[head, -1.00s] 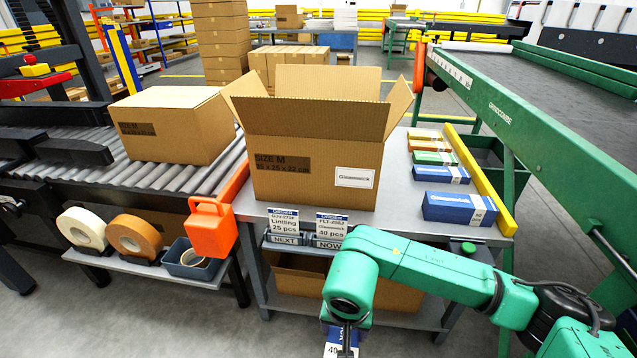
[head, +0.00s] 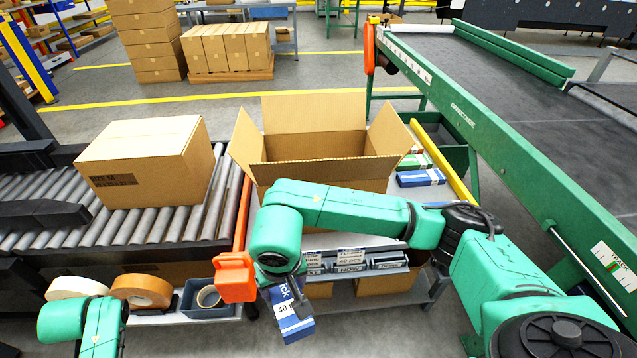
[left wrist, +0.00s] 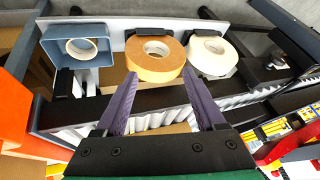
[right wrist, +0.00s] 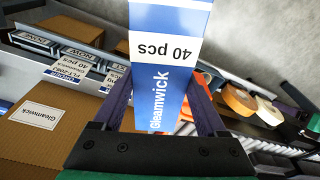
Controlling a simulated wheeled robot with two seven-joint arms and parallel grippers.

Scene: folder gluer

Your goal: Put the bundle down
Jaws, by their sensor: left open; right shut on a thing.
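The bundle (head: 293,318) is a blue pack with a white "40 pcs" band. My right gripper (head: 288,287) is shut on it and holds it in the air in front of the bench, right of the orange block. In the right wrist view the bundle (right wrist: 168,90) reads "Gleamwick" and stands between the fingers. An open carton (head: 315,146) stands on the bench behind my right arm; its inside floor is hidden. In the left wrist view my left gripper (left wrist: 160,82) is open and empty, near the tape rolls.
Blue (head: 420,178) and green packs lie right of the open carton, beside a yellow rail. A closed carton (head: 150,165) sits on the roller conveyor at left. An orange block (head: 236,276), tape rolls (head: 142,290) and a blue bin are in front. The green conveyor (head: 520,150) borders the right.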

